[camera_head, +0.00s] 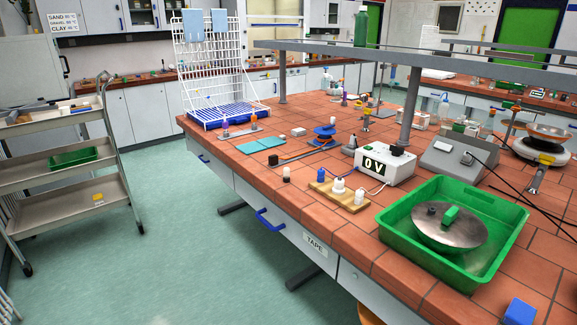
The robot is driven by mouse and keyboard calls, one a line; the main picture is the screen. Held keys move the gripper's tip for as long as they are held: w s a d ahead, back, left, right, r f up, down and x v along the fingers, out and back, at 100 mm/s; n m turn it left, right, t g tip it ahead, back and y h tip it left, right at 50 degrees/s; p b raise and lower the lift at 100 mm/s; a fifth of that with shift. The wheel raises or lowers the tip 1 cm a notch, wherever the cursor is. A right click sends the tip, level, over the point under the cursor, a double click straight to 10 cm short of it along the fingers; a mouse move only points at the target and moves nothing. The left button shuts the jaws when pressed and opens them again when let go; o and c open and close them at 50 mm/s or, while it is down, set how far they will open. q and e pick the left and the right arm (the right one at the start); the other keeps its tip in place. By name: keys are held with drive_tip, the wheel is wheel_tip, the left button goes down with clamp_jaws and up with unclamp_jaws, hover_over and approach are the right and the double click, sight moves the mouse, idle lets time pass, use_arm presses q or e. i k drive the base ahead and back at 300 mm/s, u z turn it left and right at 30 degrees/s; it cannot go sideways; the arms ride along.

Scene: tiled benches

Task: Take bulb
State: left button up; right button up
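No clear bulb can be made out at this size. A wooden board (325,195) on the tiled bench (225,150) carries a blue piece (321,175), a white round-topped piece (338,186) and another white piece (359,198). I cannot tell whether one of these is the bulb. Neither of my grippers is in view.
A white meter reading 0 V (399,168) stands behind the board. A green tray (400,222) with a metal lid (440,238) is to the right. A grey shelf (330,50) spans the bench. A trolley (50,175) stands left; the floor between is clear.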

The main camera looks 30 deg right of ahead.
sight(286, 171)
drive_tip(key=z, duration=0.5)
drive_tip(key=i, duration=0.8)
drive_tip(key=z, duration=0.8)
